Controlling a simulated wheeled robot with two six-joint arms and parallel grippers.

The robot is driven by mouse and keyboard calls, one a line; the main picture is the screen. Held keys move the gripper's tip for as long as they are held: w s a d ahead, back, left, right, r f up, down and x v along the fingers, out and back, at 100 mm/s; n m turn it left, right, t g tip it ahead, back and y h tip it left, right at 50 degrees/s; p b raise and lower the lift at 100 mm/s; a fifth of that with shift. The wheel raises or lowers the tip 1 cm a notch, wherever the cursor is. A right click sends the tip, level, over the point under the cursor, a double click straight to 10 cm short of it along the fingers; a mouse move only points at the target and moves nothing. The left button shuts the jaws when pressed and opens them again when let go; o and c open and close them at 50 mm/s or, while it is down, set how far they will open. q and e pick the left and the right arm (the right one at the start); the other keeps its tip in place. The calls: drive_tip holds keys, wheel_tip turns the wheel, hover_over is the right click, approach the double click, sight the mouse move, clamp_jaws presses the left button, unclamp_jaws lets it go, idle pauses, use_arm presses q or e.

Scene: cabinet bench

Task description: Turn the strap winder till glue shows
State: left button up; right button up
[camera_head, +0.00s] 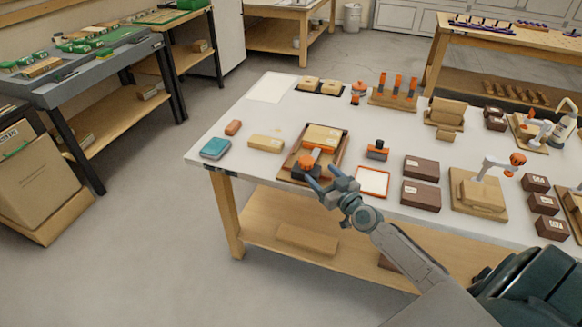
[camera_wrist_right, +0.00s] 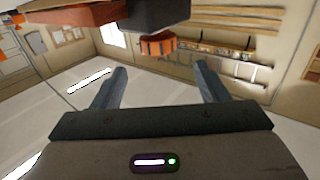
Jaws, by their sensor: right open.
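The strap winder has an orange knob (camera_head: 306,161) on a dark body at the front left of a brown wooden tray (camera_head: 337,157) on the white bench. My right gripper (camera_head: 321,177) is at the tray's front edge, just to the right of and in front of the winder. In the right wrist view its two blue-grey fingers (camera_wrist_right: 160,80) are spread with nothing between them. The ribbed orange knob (camera_wrist_right: 158,44) shows beyond the fingertips, below the dark body (camera_wrist_right: 155,12). I cannot see any glue. My left gripper is out of view.
A wooden block (camera_head: 322,138) lies in the tray. A red-framed white pad (camera_head: 372,181), dark brown boxes (camera_head: 421,194) and a black-and-orange tool (camera_head: 377,150) stand to the right. A teal box (camera_head: 215,148) is at the left.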

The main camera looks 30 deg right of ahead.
sight(304, 156)
drive_tip(key=shift+w, duration=1.15)
drive_tip(key=w, duration=0.7)
drive_tip(key=shift+a+b, duration=0.1)
drive_tip(key=shift+b, duration=0.2)
drive_tip(key=shift+w+f, duration=0.1)
drive_tip(key=shift+w, duration=0.6)
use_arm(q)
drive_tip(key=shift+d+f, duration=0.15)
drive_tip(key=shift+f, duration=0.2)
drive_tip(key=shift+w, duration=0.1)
